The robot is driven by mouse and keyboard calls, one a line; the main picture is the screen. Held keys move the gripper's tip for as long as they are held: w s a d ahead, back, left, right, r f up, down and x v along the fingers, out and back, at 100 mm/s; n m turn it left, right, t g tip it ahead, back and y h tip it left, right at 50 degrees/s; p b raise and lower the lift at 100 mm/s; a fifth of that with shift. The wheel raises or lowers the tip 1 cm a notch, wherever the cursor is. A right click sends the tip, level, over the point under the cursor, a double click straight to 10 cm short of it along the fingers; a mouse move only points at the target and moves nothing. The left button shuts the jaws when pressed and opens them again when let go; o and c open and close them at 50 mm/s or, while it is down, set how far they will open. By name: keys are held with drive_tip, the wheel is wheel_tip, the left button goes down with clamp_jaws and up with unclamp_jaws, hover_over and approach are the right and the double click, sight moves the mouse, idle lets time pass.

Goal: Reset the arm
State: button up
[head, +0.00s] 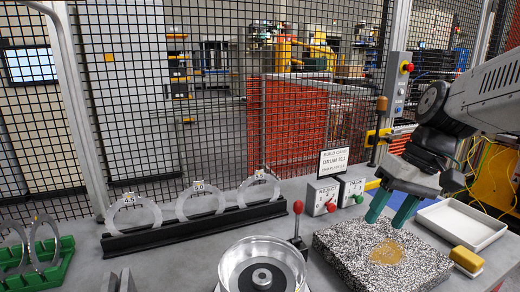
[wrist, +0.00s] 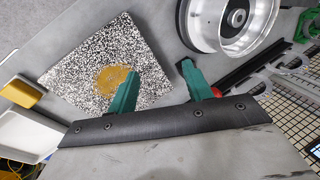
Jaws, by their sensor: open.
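My gripper (head: 388,218) is at the right of the head view, its two green fingers apart and pointing down. It is above the speckled stone block (head: 345,262), near a golden round patch (head: 387,252) on the block's top. In the wrist view my gripper (wrist: 157,72) shows nothing between its fingers. The stone block (wrist: 75,72) and golden patch (wrist: 108,80) lie beyond the left finger in that view. The exact height above the block is hard to tell.
A silver drum (head: 235,262) stands left of the block. A black rack (head: 150,238) holds three pale rings. A green rack (head: 62,262) stands far left. A white tray (head: 460,222) and yellow-topped block (head: 466,259) lie right. Two small boxes, a sign and mesh fence stand behind.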

drive_tip(key=s+d+f+h, duration=0.1)
drive_tip(key=s+h, duration=0.1)
drive_tip(key=s, duration=0.6)
drive_tip(key=s+d+f+m+t+h, duration=0.1)
drive_tip(key=s+f, duration=0.1)
drive_tip(key=s, duration=0.6)
drive_tip(key=shift+d+m+h, duration=0.25)
drive_tip(key=shift+m+h, duration=0.05)
drive_tip(key=shift+h, duration=0.1)
